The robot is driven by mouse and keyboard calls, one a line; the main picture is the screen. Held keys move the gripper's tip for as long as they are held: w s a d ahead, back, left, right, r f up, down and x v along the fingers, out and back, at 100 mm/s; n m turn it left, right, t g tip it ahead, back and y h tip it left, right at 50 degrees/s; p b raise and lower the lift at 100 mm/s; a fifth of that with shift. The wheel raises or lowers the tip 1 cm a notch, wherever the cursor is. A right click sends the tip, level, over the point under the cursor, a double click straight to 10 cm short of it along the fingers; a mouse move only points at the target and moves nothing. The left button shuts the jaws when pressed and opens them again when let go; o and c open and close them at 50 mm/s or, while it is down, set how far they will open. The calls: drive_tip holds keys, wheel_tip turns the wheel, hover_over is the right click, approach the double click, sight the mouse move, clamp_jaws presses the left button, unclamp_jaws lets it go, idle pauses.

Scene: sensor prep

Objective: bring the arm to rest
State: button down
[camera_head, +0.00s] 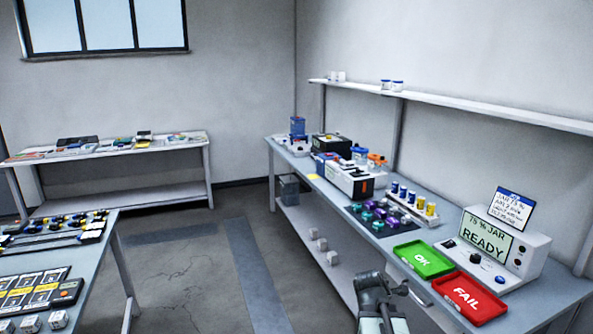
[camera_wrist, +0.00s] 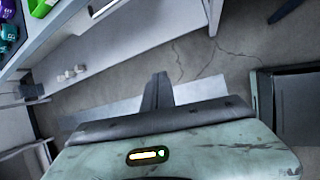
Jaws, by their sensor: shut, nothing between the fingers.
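In the wrist view my gripper (camera_wrist: 158,88) points out over the floor. Its fingers are together and nothing is held between them. My greenish arm link is below it in the head view. The green OK tray (camera_head: 424,258) and the red FAIL tray (camera_head: 469,296) lie on the bench, apart from the gripper.
The right workbench (camera_head: 400,236) carries purple and teal jars (camera_head: 375,215) and a READY display unit (camera_head: 488,240). A left table (camera_head: 100,262) holds tools. A back table (camera_head: 110,153) stands by the wall. The floor (camera_head: 200,270) between them is clear.

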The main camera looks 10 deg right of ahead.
drive_tip(key=w+a+f+m+y, duration=0.1)
drive_tip(key=a+m+y, duration=0.15)
drive_tip(key=a, duration=1.15)
drive_tip(key=s+a+f+m+g+y, duration=0.1)
drive_tip(key=s+a+m+g+y, duration=0.1)
drive_tip(key=s+a+m, duration=0.4)
drive_tip(key=a+m+g, duration=0.1)
drive_tip(key=a+m, duration=0.4)
drive_tip(key=m, duration=0.4)
drive_tip(key=shift+s+f, duration=0.2)
drive_tip(key=shift+f, duration=0.05)
drive_tip(key=c, duration=1.7)
unclamp_jaws()
drive_tip(key=shift+m+y, duration=0.25)
